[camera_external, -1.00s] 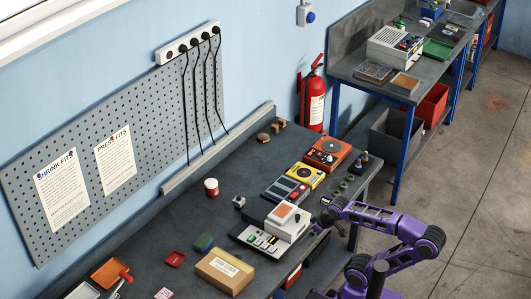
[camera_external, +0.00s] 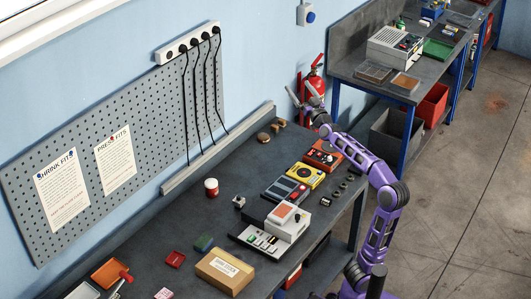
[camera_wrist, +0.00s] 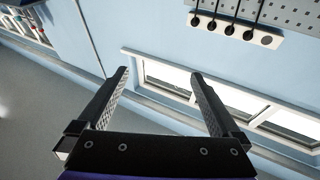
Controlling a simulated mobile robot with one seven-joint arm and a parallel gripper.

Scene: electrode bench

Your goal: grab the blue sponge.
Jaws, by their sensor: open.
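My gripper (camera_external: 303,92) is raised above the far end of the bench, in front of the fire extinguisher, well away from the block. In the wrist view my gripper (camera_wrist: 160,73) is open, with nothing between its fingers. That view shows the blue wall and the window.
A red-and-white jar (camera_external: 211,187) stands behind. The bench top around the jar is mostly clear.

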